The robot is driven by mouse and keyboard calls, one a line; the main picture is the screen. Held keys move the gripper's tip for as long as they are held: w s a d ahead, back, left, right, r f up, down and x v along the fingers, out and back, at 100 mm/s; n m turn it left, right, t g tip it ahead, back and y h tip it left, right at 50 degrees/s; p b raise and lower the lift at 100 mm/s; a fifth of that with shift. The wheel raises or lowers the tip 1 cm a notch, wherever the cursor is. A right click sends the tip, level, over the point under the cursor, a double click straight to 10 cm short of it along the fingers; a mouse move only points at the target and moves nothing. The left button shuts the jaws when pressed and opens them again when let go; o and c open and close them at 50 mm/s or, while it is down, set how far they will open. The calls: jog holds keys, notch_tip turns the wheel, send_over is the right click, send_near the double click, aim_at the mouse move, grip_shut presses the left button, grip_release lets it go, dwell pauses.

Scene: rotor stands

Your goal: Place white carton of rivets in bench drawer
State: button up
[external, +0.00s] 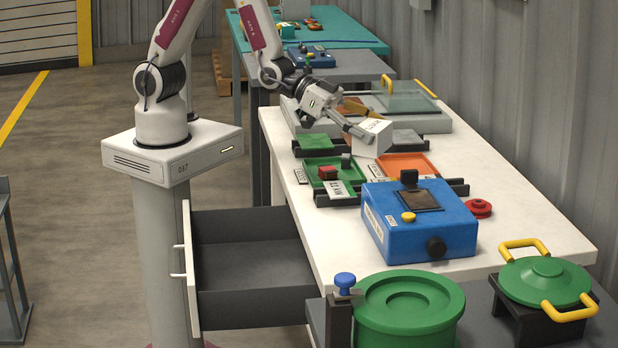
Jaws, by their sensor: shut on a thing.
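The bench drawer (247,268) is pulled open on the left side of the white bench, at the lower left of my gripper. Its visible dark floor is bare. Part of its inside is hidden by its white front and the bench.
A green tray (345,176) with red and grey blocks and an orange tray (418,161) lie beneath the carton. A blue box (418,222) stands nearer the camera. The bench edge lies between carton and drawer.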

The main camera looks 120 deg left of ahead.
jog(key=a+f+n+g+y, duration=0.1)
jog(key=a+f+n+y, duration=0.25)
jog(key=a, duration=1.45)
jog(key=n+g+y, duration=0.3)
jog(key=n+y, duration=0.1)
send_over(441, 162)
jog(key=shift+f, duration=0.45)
jog(key=shift+f, duration=3.15)
jog(key=shift+f, duration=1.85)
jog(key=shift+f, duration=0.15)
